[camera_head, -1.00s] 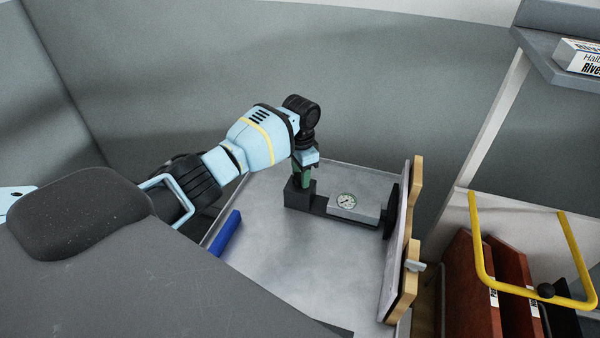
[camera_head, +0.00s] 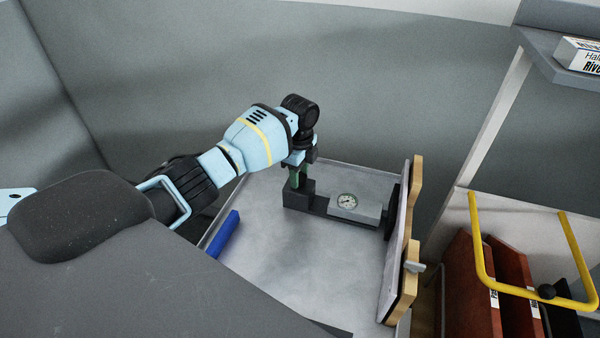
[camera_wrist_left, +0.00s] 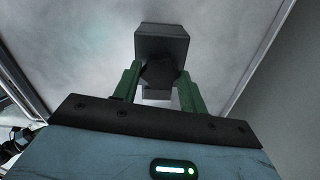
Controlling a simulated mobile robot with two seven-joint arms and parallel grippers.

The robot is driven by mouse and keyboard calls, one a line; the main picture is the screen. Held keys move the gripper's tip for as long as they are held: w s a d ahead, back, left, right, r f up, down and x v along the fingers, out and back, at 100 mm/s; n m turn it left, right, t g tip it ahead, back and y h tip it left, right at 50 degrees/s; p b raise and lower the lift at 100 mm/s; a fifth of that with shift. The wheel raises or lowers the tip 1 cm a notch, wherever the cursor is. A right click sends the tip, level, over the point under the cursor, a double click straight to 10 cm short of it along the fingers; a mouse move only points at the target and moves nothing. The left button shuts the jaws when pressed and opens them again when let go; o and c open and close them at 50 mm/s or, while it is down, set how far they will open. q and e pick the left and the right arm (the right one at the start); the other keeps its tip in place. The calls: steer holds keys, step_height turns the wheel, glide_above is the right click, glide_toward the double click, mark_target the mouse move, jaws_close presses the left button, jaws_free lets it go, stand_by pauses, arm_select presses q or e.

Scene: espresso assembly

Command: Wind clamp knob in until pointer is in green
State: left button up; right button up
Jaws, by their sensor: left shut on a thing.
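The clamp (camera_head: 322,206) is a dark bar lying on the grey tray, with an upright dark block at its left end. A pale housing with a round dial gauge (camera_head: 347,200) sits on its right part. The pointer and any green zone are too small to read. My left gripper (camera_head: 298,180) points down over the left block. In the left wrist view its green fingers (camera_wrist_left: 159,84) are shut on the dark clamp knob (camera_wrist_left: 159,71), in front of the clamp's block (camera_wrist_left: 162,42). The fingers partly hide the knob. My right gripper is not in view.
The grey tray (camera_head: 290,270) has free room in front of the clamp. A blue bar (camera_head: 223,232) lies at its left edge. A wood-edged board (camera_head: 411,265) stands on the right, close to the clamp's end. Beyond are a yellow handle (camera_head: 476,245) and red-brown folders (camera_head: 470,285).

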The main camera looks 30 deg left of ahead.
arm_select(q)
steer(key=shift+m, duration=1.9)
steer(key=o, duration=1)
steer(key=shift+r, duration=3.9)
steer(key=shift+f, duration=0.1)
